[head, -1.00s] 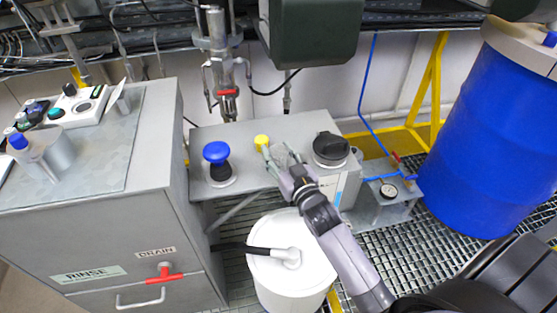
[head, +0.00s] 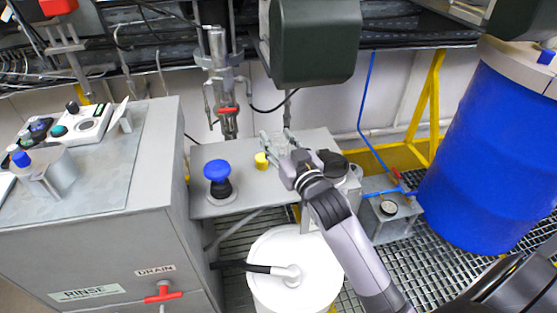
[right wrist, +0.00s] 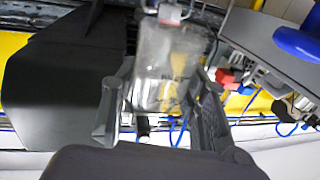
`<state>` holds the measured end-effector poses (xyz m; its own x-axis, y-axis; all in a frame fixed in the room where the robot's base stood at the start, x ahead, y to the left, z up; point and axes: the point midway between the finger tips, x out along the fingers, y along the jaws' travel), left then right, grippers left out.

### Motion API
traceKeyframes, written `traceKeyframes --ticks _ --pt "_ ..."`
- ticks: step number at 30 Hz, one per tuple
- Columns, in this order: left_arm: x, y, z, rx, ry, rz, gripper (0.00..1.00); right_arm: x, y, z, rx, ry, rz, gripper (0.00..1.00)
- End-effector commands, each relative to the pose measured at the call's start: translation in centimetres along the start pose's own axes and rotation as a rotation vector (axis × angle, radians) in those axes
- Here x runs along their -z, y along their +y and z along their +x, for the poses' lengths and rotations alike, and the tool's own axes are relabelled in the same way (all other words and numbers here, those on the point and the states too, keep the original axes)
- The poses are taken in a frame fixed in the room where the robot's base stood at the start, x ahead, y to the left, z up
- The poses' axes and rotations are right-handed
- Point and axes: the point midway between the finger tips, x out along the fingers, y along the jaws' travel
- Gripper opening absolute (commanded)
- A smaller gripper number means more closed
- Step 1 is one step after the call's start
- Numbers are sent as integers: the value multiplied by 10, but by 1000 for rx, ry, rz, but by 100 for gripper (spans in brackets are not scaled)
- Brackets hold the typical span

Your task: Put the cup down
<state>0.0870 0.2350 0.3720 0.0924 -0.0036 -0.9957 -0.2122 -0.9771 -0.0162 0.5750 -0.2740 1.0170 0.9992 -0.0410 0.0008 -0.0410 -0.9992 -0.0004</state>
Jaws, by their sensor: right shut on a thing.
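A clear, see-through cup (right wrist: 165,70) stands between the fingers of my right gripper (right wrist: 158,108) in the right wrist view. The fingers are shut on its sides. In the head view my right gripper (head: 277,145) is over the back part of the grey box top (head: 238,190), just right of the yellow knob. The cup is faint there (head: 276,142), and I cannot tell how high it is above the box. My left gripper is not in view.
The box top carries a blue mushroom button (head: 217,170), a yellow knob (head: 261,160) and a partly hidden black knob (head: 333,162). A metal nozzle (head: 222,80) hangs behind. A white bucket (head: 290,270) stands in front, a blue drum (head: 490,150) at right.

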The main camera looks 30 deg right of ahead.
Motion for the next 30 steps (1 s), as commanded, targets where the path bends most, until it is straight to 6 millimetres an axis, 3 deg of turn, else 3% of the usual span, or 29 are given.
traceKeyframes --ticks 1,6,12,16,20,23,30 --pt "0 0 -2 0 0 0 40 20 0 0 1 8 -3 29" --pt "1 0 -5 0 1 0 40 61 0 0 0 6 -2 29" --pt "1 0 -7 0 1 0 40 89 0 0 -1 3 -1 29" --pt "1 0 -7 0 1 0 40 95 0 0 0 -1 0 29" --pt "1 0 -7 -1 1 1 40 90 -3 -2 2 -4 0 29" --pt "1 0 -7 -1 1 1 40 73 -12 -12 9 -9 2 29" --pt "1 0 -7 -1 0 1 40 14 -50 -64 30 -15 5 29"
